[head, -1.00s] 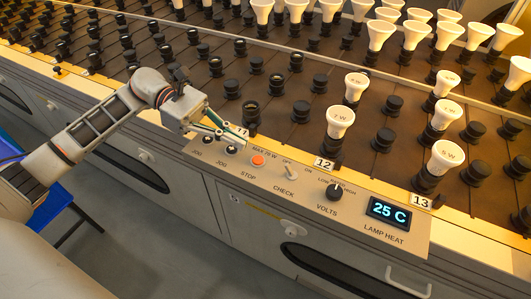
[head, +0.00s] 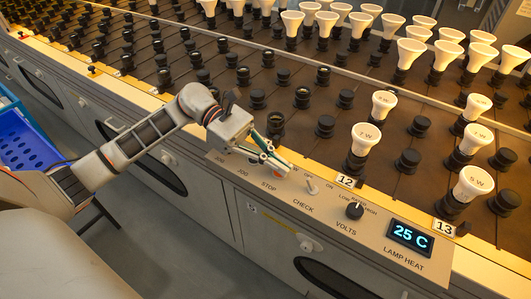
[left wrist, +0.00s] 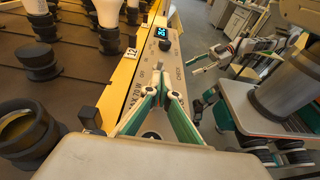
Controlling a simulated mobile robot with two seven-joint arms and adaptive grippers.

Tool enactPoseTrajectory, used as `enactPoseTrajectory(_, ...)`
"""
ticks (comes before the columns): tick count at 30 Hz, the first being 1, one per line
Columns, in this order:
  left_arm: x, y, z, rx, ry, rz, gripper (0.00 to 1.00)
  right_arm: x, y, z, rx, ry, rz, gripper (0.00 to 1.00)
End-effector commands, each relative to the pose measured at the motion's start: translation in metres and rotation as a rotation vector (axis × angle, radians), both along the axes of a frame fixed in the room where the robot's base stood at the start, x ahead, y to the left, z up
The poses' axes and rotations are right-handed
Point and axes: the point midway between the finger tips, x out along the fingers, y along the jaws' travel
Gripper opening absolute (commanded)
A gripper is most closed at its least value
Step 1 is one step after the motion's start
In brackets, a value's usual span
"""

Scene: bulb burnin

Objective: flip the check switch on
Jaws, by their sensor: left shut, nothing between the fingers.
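The check switch (head: 311,187) is a small pale lever on the beige control panel, above the word CHECK. Its tip leans up and left, to the OFF side. My left gripper (head: 288,171) is shut and empty, low over the panel by the STOP button, just left of the switch; a small gap shows between them. In the left wrist view the closed fingertips (left wrist: 162,68) point along the panel beside the CHECK label, and I cannot make out the lever there. What looks like my right gripper (left wrist: 222,50) shows small in that view, away from the panel.
Right of the switch are the black VOLTS knob (head: 354,211) and the LAMP HEAT display (head: 410,235) reading 25 C. Behind the panel stand black sockets and white bulbs, including a near bulb (head: 365,138). A blue crate (head: 28,150) is at the far left.

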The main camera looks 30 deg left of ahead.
Motion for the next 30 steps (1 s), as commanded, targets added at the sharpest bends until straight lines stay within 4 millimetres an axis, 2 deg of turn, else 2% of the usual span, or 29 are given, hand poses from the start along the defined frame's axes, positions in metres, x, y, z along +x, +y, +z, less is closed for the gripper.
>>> enactPoseTrajectory(3,-0.001,-0.018,-0.003,-0.003,-0.002,-0.001,0.0,0.0,0.0,0.001,-0.003,-0.002,0.001,0.4)
enactPoseTrajectory(9,-0.001,-0.033,-0.008,-0.001,0.0,0.0,0.0,0.0,-0.001,0.0,-0.006,0.001,0.001,0.4)
enactPoseTrajectory(30,-0.001,-0.035,-0.004,0.053,-0.006,0.0,0.0,0.0,-0.006,0.001,-0.022,-0.001,0.0,0.4)
